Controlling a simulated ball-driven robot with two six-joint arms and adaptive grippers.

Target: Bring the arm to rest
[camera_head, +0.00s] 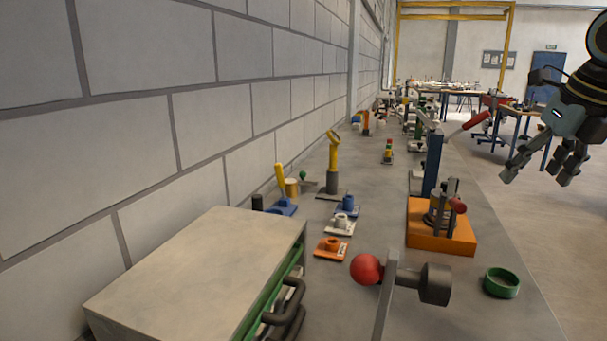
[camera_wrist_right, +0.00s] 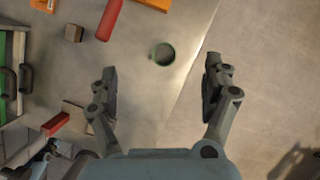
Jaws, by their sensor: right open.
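My right gripper (camera_head: 538,172) hangs at the upper right of the head view, out past the bench's right edge. It is open with nothing between its fingers. In the right wrist view my right gripper (camera_wrist_right: 160,90) shows its two fingers spread wide above the bench edge. A green ring-shaped dish (camera_wrist_right: 163,54) lies on the bench below and between them, apart from both. The same green dish (camera_head: 501,282) shows in the head view near the bench's right edge. My left gripper is in neither view.
A grey bench (camera_head: 440,315) runs along a block wall. On it stand an orange base (camera_head: 425,240) with a clamp fixture, a blue post (camera_head: 433,165), a lever with a red ball (camera_head: 367,269) and a grey cabinet (camera_head: 200,275). Open floor lies right of the bench.

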